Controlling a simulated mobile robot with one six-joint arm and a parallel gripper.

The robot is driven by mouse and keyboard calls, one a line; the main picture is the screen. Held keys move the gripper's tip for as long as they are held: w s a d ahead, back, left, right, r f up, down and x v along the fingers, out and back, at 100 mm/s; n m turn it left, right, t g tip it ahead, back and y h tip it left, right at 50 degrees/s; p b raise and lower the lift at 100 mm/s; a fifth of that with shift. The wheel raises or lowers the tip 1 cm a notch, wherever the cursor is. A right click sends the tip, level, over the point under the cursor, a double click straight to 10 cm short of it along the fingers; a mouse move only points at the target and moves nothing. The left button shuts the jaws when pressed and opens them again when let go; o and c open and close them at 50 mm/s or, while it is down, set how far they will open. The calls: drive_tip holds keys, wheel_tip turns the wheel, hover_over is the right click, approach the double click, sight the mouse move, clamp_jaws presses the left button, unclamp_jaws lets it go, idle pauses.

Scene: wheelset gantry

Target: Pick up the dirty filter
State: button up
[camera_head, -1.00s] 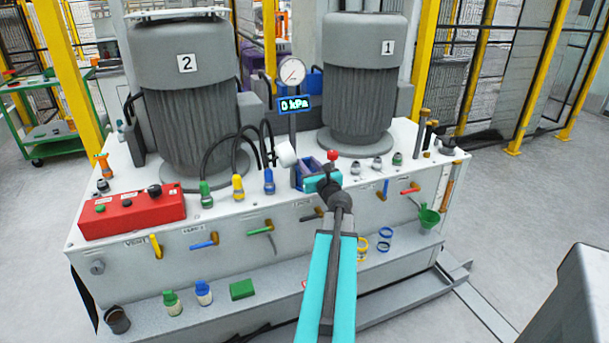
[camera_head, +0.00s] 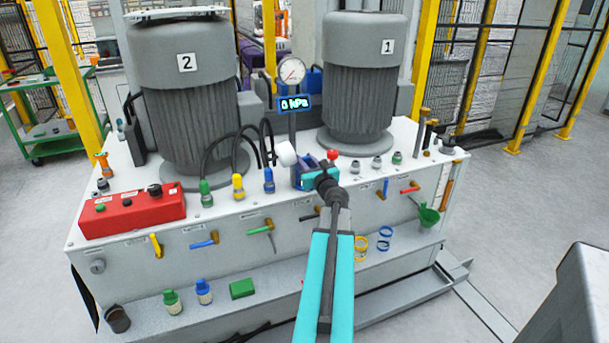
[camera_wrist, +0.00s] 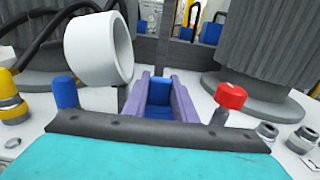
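My gripper's teal body (camera_head: 320,178) reaches over the front edge of the white machine cabinet, and its teal top with a dark rim fills the bottom of the wrist view (camera_wrist: 155,150). Just beyond it is a purple channel-shaped part (camera_wrist: 184,103) with blue (camera_wrist: 160,97) between its walls. I cannot tell whether these walls are my fingers or a housing. A white hollow cylinder (camera_wrist: 98,48) stands up left of it, apart from my gripper; it also shows in the head view (camera_head: 286,154). I cannot make out a filter marked as dirty.
A red knob (camera_wrist: 230,95) stands close right. Blue (camera_head: 268,181), yellow (camera_head: 238,187) and green (camera_head: 206,194) connectors with dark hoses stand left. Motors 2 (camera_head: 195,125) and 1 (camera_head: 358,100) rise behind. A gauge (camera_head: 291,70) stands between them. Valve levers line the cabinet front.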

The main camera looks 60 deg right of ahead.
clamp_jaws()
drive_tip(key=shift+r, duration=0.15)
wheel_tip(320, 180, up, 18)
drive_tip(key=p, duration=0.3)
idle(0.4)
idle(0.5)
drive_tip(key=shift+s+a+f, duration=0.1)
drive_tip(key=shift+s+f, duration=0.05)
drive_tip(key=shift+f, duration=0.05)
